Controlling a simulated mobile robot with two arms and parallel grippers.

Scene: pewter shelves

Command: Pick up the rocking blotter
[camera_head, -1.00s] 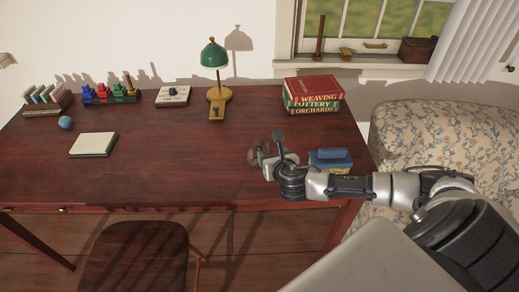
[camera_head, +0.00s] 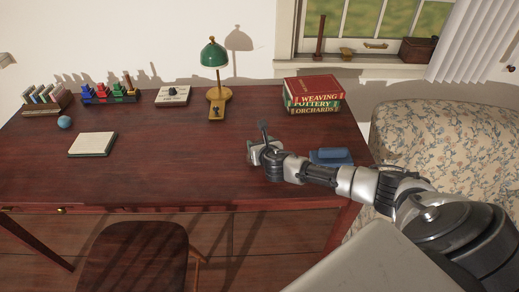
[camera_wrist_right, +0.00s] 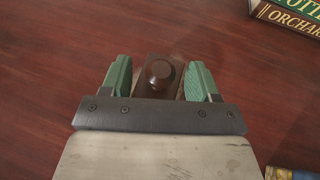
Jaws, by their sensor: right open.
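The rocking blotter (camera_wrist_right: 158,76), dark brown wood with a round knob on top, lies on the desk in the right wrist view. My right gripper (camera_wrist_right: 159,82) is open, with one green-padded finger on each side of the blotter's knob and a gap showing beside it. I cannot tell how high the fingertips are above the desk. In the head view my right gripper (camera_head: 257,150) is over the right half of the desk, and I cannot make out the blotter there. My left gripper is not in view.
A blue object (camera_head: 331,156) lies on the desk right of my gripper, close to my arm. A book stack (camera_head: 313,95) stands behind. A green lamp (camera_head: 215,55), a notebook (camera_head: 93,144) and small desk items stand farther left. The middle of the desk is clear.

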